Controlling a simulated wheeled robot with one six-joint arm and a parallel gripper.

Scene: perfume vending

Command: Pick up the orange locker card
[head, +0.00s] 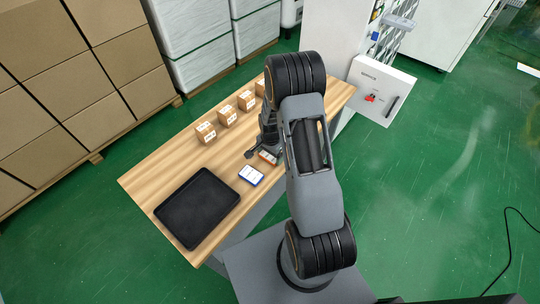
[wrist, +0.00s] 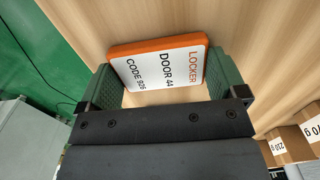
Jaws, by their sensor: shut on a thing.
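The orange locker card (wrist: 158,63) has an orange rim and a white face reading LOCKER, DOOR 44, CODE 926. In the wrist view it sits between the two green fingers of my gripper (wrist: 158,88), which is shut on it. In the head view a part of the orange card (head: 268,157) shows beside my gripper (head: 258,151), over the wooden table (head: 160,170). My arm hides the rest of it. I cannot tell whether the card touches the table.
A blue-edged white card (head: 250,175) lies near a black tray (head: 197,208) on the table. Several small cardboard boxes (head: 206,132) stand in a row along the back edge. A white box with a red knob (head: 371,98) is at the right.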

